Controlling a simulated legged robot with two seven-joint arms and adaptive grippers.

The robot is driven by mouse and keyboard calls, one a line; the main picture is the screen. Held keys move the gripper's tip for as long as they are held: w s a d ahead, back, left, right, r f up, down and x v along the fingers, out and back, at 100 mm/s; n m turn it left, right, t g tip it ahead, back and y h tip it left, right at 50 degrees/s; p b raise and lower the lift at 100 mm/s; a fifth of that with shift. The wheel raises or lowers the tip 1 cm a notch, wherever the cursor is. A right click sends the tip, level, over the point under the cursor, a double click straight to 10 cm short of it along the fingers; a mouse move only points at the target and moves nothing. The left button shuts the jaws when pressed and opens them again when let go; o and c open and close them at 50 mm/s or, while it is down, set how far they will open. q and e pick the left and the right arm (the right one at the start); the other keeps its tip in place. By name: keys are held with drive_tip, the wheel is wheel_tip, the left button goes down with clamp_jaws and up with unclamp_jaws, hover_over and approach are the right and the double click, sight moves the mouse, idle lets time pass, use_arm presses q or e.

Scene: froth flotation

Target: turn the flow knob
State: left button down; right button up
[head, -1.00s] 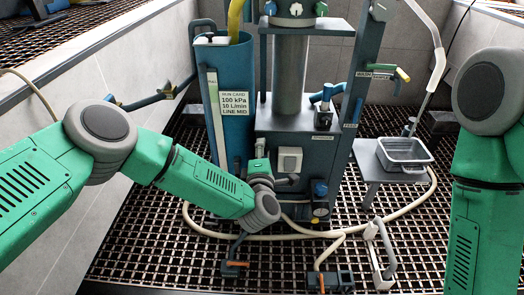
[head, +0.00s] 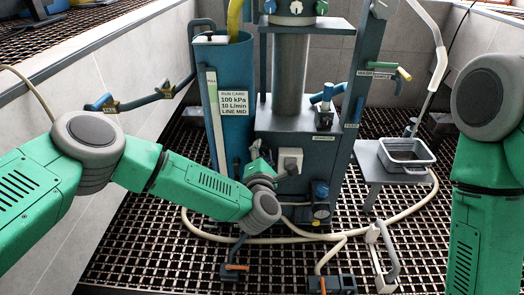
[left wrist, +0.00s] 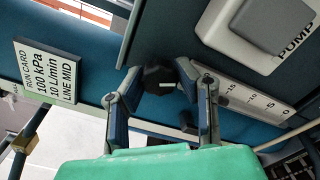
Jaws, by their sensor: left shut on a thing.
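The dark flow knob (left wrist: 158,84), with a pale mark on its face, sits beside a white flow scale (left wrist: 245,103) in the left wrist view. The fingers of my left gripper (left wrist: 160,76) are closed around the knob, one on each side, and partly cover it. In the head view my left gripper (head: 256,152) is small, at the front of the blue-grey column unit, left of the white pump box (head: 290,160). The knob cannot be made out there. Only links of my right arm show at the right edge; its gripper is out of view.
The blue tank with a run card (head: 234,102) stands left of the column. A grey tray (head: 407,152) rests on a stand at right. A pale hose (head: 400,212) and small clamps lie on the grating floor. A blue-handled valve (head: 326,96) is above the pump box.

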use_arm(q)
drive_tip(key=shift+f, duration=0.1)
drive_tip(key=c, duration=1.2)
unclamp_jaws()
drive_tip(key=shift+a, duration=0.1)
drive_tip(key=shift+s, duration=0.1)
drive_tip(key=shift+s, duration=0.35)
drive_tip(key=s, duration=1.1)
drive_tip(key=shift+s, duration=0.1)
